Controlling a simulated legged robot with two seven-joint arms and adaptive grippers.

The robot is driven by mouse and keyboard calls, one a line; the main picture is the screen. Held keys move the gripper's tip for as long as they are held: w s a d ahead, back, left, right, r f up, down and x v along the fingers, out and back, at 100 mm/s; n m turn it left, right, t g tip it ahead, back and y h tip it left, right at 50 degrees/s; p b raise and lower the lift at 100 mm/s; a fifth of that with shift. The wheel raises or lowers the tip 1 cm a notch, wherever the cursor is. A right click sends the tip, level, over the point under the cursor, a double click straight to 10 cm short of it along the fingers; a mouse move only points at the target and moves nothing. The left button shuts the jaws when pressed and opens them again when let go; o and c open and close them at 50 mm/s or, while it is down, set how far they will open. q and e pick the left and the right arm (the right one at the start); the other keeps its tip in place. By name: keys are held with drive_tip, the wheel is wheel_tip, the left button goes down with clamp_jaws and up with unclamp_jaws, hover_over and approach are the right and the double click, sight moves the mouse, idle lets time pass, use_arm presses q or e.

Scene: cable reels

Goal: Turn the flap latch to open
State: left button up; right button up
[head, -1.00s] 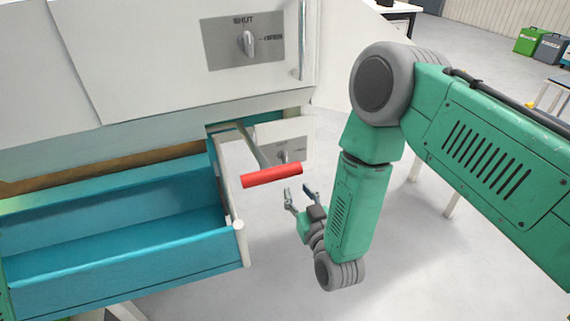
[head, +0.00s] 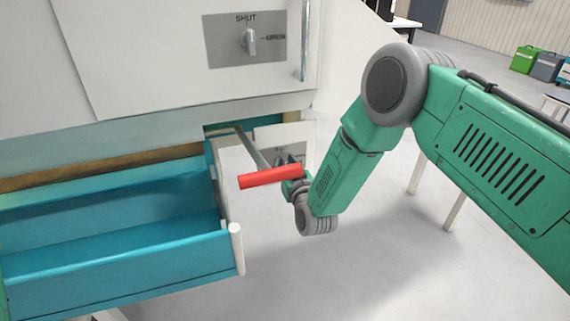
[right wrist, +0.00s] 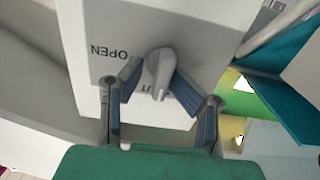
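Two grey latch knobs show. The upper knob (head: 249,40) sits on a grey plate marked SHUT and OPEN on the white cabinet front. The lower latch panel (head: 296,132) is behind the red handle, mostly hidden by it and my right gripper (head: 288,178). In the right wrist view, a grey knob (right wrist: 160,70) on a panel marked OPEN, with "UT" partly visible, has its narrow end toward the "UT" lettering. My right gripper (right wrist: 155,80) is open with a blue-padded finger on each side of this knob; whether they touch it is unclear. My left gripper is not in view.
The red handle (head: 269,177) on a grey rod juts out close to my right gripper. An open, empty blue drawer (head: 120,270) extends at the lower left with a pale post (head: 236,248) at its corner.

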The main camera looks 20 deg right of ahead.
drive_tip(key=shift+w+a+r, duration=0.15)
drive_tip(key=shift+a+r, duration=0.05)
drive_tip(key=shift+a, duration=0.05)
drive_tip(key=c, duration=0.6)
drive_tip(key=shift+d, duration=0.15)
clamp_jaws()
drive_tip(key=shift+d, duration=0.2)
